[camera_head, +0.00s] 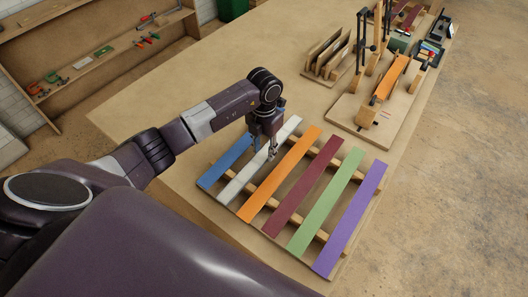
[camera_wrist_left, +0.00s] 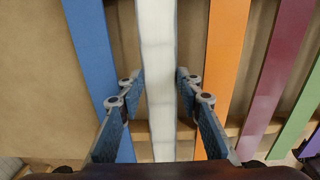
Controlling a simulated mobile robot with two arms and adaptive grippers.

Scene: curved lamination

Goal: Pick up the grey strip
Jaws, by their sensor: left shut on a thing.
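The pale grey strip (camera_head: 240,179) lies across the slatted wooden rack, between the blue strip (camera_head: 226,161) and the orange strip (camera_head: 276,178). My left gripper (camera_head: 271,154) reaches down over the strip. In the left wrist view, the grey strip (camera_wrist_left: 158,110) runs between the two fingers of my left gripper (camera_wrist_left: 161,78), which are shut on its sides. The strip still appears level with its neighbours; I cannot tell whether it is off the rack. My right gripper is not in view.
The maroon (camera_head: 305,186), green (camera_head: 325,204) and purple (camera_head: 350,218) strips lie farther right on the rack. A clamping fixture with an orange strip (camera_head: 392,78) and a wooden holder (camera_head: 327,58) stand farther back. The table (camera_head: 225,70) behind my left arm is bare.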

